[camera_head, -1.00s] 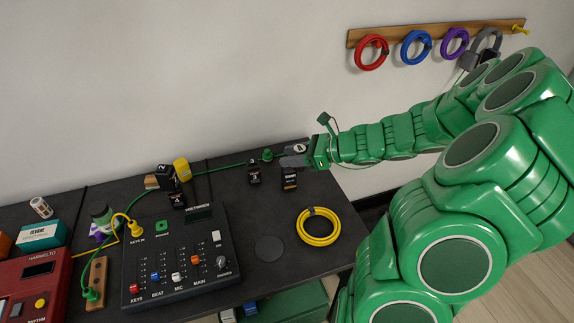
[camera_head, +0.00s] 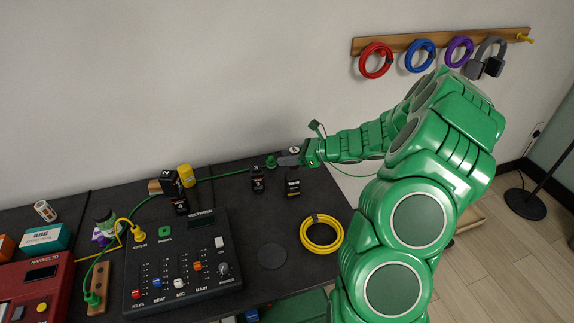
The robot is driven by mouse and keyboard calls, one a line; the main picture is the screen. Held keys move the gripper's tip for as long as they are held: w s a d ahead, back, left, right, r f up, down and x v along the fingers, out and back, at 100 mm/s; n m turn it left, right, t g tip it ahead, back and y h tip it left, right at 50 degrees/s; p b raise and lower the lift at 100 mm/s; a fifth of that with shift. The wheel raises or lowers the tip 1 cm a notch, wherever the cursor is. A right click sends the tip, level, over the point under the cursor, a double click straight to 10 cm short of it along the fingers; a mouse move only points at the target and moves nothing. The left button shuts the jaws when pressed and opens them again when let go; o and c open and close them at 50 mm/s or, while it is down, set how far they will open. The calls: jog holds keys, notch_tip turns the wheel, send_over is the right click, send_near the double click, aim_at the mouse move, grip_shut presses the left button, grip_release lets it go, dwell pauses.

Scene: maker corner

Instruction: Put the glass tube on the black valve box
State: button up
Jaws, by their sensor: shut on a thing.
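My gripper (camera_head: 284,160) is at the back right of the dark bench, its grey jaws pointing left. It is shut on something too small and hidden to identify. A black box (camera_head: 293,187) with pale lettering stands just below the jaws in the picture; I cannot tell whether they touch. I cannot tell for certain which is the valve box. I cannot make out the glass tube.
A green plug (camera_head: 270,161) on a cable lies by the jaw tips. A yellow cable coil (camera_head: 321,233), round dark pad (camera_head: 271,256) and black mixer (camera_head: 178,265) lie in front. A yellow cylinder (camera_head: 186,174) stands at the back. Bench space around the pad is free.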

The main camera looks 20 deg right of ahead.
jog(key=shift+w+d+f, duration=0.15)
jog(key=shift+w+f, duration=0.85)
jog(key=shift+f, duration=1.75)
jog(key=o, duration=1.1)
jog(key=shift+f, duration=0.1)
jog(key=shift+c, duration=0.2)
